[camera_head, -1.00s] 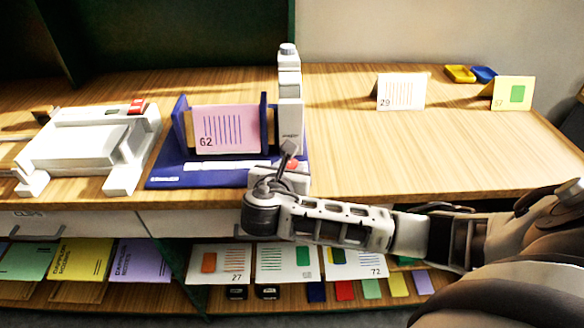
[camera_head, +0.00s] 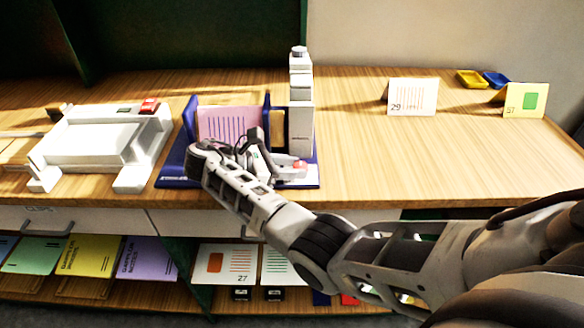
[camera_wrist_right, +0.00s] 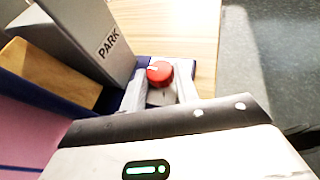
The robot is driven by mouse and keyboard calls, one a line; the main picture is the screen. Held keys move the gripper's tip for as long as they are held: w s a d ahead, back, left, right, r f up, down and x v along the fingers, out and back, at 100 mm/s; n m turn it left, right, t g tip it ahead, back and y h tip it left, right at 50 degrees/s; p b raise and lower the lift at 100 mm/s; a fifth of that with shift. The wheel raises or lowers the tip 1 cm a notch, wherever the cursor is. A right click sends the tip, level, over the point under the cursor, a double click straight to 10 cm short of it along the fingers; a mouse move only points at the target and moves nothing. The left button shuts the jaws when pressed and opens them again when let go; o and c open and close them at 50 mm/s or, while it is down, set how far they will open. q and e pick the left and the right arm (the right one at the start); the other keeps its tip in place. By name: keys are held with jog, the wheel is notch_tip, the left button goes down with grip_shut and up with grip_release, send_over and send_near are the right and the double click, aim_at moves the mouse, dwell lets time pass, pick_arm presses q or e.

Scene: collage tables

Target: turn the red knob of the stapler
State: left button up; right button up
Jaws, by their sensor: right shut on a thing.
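The stapler has a blue base (camera_head: 172,170) and a tall white column (camera_head: 301,120), and a pink card stands in its blue holder. Its red knob (camera_head: 299,166) is low at the front right, by the column's foot. In the right wrist view the red knob (camera_wrist_right: 159,72) sits between my two fingertips, with a white mark on its left side. My right gripper (camera_head: 289,168) comes in from the left of the knob and is shut on it. In the wrist view the column (camera_wrist_right: 85,35) reads "PARK". My left gripper is not in view.
A white machine (camera_head: 90,145) with a red part stands at the left. Folded card 29 (camera_head: 412,97), another card (camera_head: 525,100) and yellow and blue trays (camera_head: 472,79) are at the back right. The right tabletop is clear. Booklets lie on the shelf below.

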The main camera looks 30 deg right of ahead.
jog(key=shift+w+d+r+m+g+y, duration=0.1)
jog(key=shift+m+g+y, duration=0.05)
jog(key=shift+m+g, duration=0.45)
jog(key=shift+w+m+g+y, duration=0.1)
jog(key=shift+m+g+y, duration=0.05)
jog(key=shift+m+g, duration=0.4)
jog(key=shift+d+m+g, duration=0.1)
jog(key=shift+m+g, duration=0.15)
jog(key=shift+g, duration=0.2)
jog(key=o, duration=1)
jog(key=shift+c, duration=0.2)
